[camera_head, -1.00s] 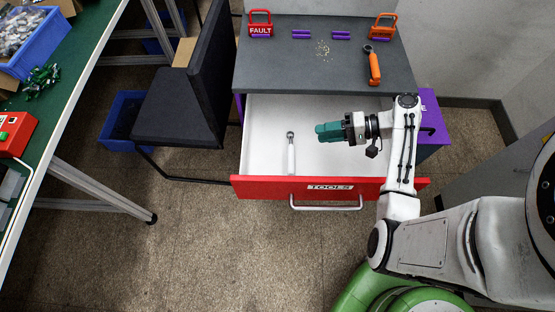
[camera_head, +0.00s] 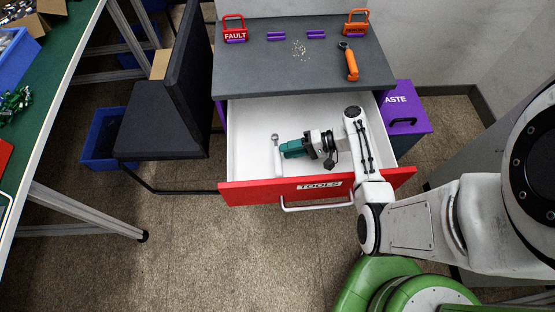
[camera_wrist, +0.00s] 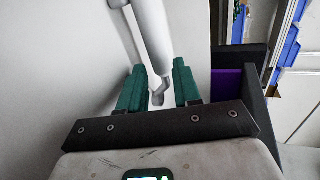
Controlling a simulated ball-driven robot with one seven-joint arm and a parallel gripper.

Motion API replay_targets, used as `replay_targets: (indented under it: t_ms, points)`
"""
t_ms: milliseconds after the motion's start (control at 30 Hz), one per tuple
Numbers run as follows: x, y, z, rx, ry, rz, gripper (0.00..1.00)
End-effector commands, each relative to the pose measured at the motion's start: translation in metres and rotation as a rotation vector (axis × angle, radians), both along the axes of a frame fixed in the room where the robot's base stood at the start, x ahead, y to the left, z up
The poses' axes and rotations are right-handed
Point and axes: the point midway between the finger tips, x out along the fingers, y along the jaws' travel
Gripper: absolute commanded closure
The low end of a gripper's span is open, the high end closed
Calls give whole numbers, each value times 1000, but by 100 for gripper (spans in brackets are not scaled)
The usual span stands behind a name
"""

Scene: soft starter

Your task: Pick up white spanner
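The white spanner (camera_head: 276,158) lies in the open white-lined drawer (camera_head: 247,120), its ring end toward the back and its handle toward the red drawer front. My gripper (camera_head: 284,149), with teal fingers, is just to the right of the spanner, pointing left at it. In the wrist view the spanner (camera_wrist: 152,35) runs down from the top edge, and its thin neck and end show in the gap between the two fingers. My gripper (camera_wrist: 158,78) is open there, with visible space around the neck. I cannot tell whether a finger touches the spanner.
The red drawer front (camera_head: 240,192) with its handle bounds the drawer. The grey top (camera_head: 250,70) overhangs its back and carries padlocks and an orange tool (camera_head: 351,63). A black chair (camera_head: 165,133) stands left, and a purple waste box (camera_head: 407,115) right.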

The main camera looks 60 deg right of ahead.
Motion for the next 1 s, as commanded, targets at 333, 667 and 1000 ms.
replay_targets:
  t_ms: [333, 667, 1000]
  points:
    - [17, 12, -7, 0, -2, -1, 67]
    - [17, 12, -7, -1, -1, -1, 88]
    - [17, 12, -7, 0, 0, -1, 100]
